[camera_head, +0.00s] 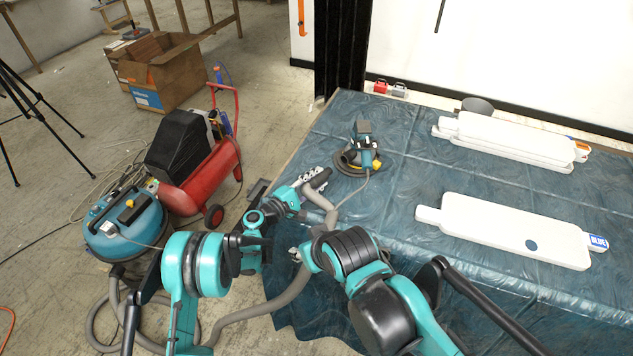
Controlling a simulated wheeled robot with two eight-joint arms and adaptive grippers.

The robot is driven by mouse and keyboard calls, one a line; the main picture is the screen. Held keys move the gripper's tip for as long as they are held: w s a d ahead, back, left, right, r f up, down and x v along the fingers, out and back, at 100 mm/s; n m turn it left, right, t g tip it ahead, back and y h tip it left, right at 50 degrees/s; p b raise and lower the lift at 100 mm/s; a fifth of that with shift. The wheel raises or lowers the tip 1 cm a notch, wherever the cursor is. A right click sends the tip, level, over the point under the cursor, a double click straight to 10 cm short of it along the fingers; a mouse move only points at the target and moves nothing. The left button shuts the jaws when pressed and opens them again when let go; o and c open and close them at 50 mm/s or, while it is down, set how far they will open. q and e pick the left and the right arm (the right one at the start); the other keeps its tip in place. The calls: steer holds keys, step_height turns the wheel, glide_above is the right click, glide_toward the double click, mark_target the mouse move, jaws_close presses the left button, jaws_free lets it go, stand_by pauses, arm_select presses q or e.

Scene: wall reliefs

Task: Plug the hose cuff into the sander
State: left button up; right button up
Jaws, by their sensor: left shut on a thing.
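The sander (364,146), dark with teal and yellow parts, stands on the blue-covered table. The dark hose cuff (321,177) is left of the sander and apart from it by a small gap. My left gripper (311,180) is shut on the cuff and partly covers it. The grey hose (327,207) bends down from the cuff, passes behind my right arm and runs to the floor. My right gripper (296,254) is low at the table's left edge; its fingers are too small and covered to read.
A teal vacuum (125,228) and a red compressor (205,175) stand on the floor at left. White panels (505,229) lie on the table's right side, with more panels (510,140) behind. A thin cable (353,193) trails from the sander. A dark column (341,45) rises behind the table.

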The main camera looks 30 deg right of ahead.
mark_target(329, 171)
arm_select(q)
steer(key=shift+b, duration=0.35)
steer(key=shift+b+x, duration=0.5)
steer(key=shift+x, duration=2.3)
steer(key=shift+b, duration=0.45)
steer(key=shift+x, duration=1.6)
steer(key=o, duration=1.2)
steer(key=shift+d, duration=0.1)
steer(key=shift+s, duration=0.1)
